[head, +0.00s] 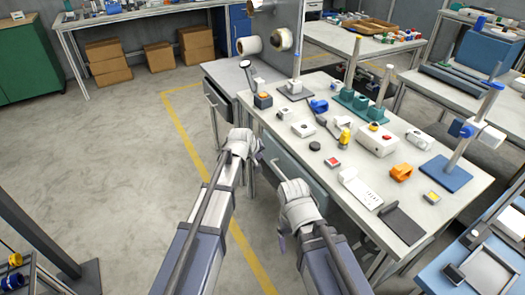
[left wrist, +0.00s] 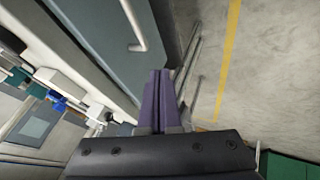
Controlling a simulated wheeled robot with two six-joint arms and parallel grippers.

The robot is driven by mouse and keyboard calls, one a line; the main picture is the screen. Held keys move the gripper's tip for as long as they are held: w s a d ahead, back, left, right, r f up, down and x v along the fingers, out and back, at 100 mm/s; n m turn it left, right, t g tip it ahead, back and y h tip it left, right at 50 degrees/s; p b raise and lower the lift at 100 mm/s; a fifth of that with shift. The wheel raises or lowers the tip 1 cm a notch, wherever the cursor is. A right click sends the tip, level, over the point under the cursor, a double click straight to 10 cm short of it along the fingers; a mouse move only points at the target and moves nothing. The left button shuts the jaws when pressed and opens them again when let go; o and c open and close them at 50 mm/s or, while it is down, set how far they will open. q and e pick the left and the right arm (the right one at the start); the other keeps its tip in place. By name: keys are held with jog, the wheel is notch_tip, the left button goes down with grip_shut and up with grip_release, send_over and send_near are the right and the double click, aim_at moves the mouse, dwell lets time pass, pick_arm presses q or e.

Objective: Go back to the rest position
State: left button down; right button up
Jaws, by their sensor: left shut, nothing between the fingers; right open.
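My left gripper (head: 251,178) hangs in front of the workbench's (head: 262,128) left end, over the floor side. In the left wrist view its purple fingers (left wrist: 157,78) are pressed together with nothing between them. My right gripper (head: 278,205) is by the bench's front edge, to the right of and nearer than the left one. It is open, and I see nothing held in it. Both grippers are clear of the objects on the bench top. The right gripper's fingers are partly hidden by its own body.
The bench holds a black disc (head: 314,146), a white power strip (head: 361,188), an orange part (head: 401,172) and a blue-based stand (head: 446,173). Two rolls hang near a grey panel, one of them white (head: 249,45). A dark post (head: 40,235) stands at left. The floor (head: 120,150) between is clear.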

pick_arm(q)
jog(key=shift+p+v, duration=0.35)
jog(key=shift+v, duration=0.65)
pick_arm(e)
jog(key=shift+r, duration=0.8)
pick_arm(q)
jog(key=s+d+f+m+g+y, duration=0.15)
jog(key=s+m+g, duration=0.3)
jog(key=s, duration=1.15)
jog(key=s+f+m+g+y, duration=0.25)
jog(key=s+m, duration=0.25)
jog(key=s, duration=1)
notch_tip(320, 180, up, 12)
jog(key=p, duration=1.2)
jog(key=shift+d+h+p, duration=0.2)
jog(key=shift+h+p, duration=0.1)
pick_arm(e)
notch_tip(320, 180, up, 12)
jog(key=shift+r, duration=0.25)
pick_arm(q)
jog(key=shift+s+r, duration=0.1)
jog(key=shift+s, duration=0.05)
